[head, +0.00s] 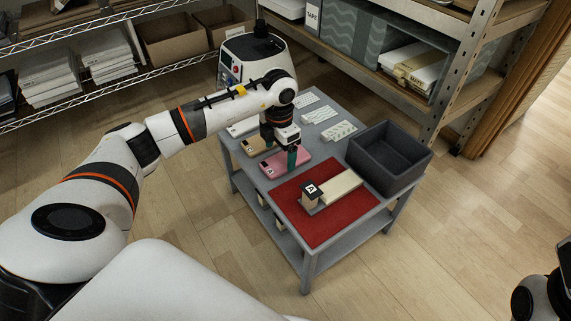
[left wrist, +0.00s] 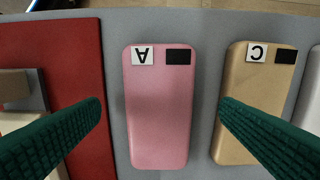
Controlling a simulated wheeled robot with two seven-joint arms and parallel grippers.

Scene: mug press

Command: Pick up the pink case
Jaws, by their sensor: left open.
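The pink case (head: 285,166) lies flat on the grey table, beside the red mat. In the left wrist view the pink case (left wrist: 160,105) is upright in the picture, with a label "A" and a black patch at its top end. My left gripper (head: 292,158) is above it, pointing down. Its green fingers (left wrist: 161,106) are open and empty, one on each side of the case. The left finger overlaps the red mat, and the right one overlaps the edge of the tan case (left wrist: 256,90), labelled "C".
The red mat (head: 335,225) carries a press-like block with a pale bar (head: 341,187). A dark grey bin (head: 417,165) stands at the table's right. Several more cases (head: 340,131) lie behind. Shelves stand behind the table.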

